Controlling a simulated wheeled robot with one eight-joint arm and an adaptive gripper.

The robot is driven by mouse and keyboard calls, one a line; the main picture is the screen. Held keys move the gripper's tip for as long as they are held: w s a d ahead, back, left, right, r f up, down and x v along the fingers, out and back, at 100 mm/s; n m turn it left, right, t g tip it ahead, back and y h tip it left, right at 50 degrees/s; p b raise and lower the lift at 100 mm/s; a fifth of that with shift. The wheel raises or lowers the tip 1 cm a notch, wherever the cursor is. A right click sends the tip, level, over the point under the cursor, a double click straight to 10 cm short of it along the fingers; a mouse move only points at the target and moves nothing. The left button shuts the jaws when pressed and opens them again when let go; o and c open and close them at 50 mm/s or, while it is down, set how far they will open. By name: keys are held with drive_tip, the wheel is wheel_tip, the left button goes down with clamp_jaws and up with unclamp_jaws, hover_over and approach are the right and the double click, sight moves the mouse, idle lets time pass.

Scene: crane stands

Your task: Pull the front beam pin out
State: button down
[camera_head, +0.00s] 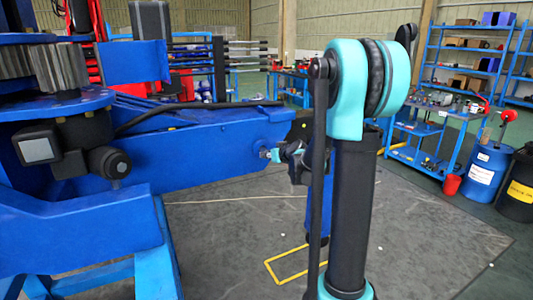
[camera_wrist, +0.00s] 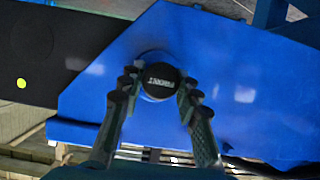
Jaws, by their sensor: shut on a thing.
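The front beam pin (camera_wrist: 159,80) shows in the wrist view as a round black cap with pale lettering, set against the blue beam (camera_wrist: 225,60). My gripper (camera_wrist: 159,84) has one finger on each side of the cap and is shut on it. In the head view my gripper (camera_head: 277,155) is at the side of the blue beam (camera_head: 200,150), near its right end. The pin is mostly hidden by the fingers there. How far its shaft sits in the beam cannot be told.
A blue crane stand frame (camera_head: 80,235) fills the left. A blue shelf rack (camera_head: 465,60), a blue cart (camera_head: 415,155), a blue drum (camera_head: 487,170) and a red bucket (camera_head: 452,184) stand at the right. The grey floor (camera_head: 430,250) ahead is clear.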

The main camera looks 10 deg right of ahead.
drive_tip(key=shift+s+d+f, duration=0.1)
drive_tip(key=shift+s+d, duration=0.05)
drive_tip(key=shift+s, duration=0.35)
drive_tip(key=shift+s+d, duration=0.15)
drive_tip(key=shift+s, duration=0.35)
drive_tip(key=c, duration=1.1)
unclamp_jaws()
drive_tip(key=shift+s, duration=0.1)
drive_tip(key=v, duration=1.2)
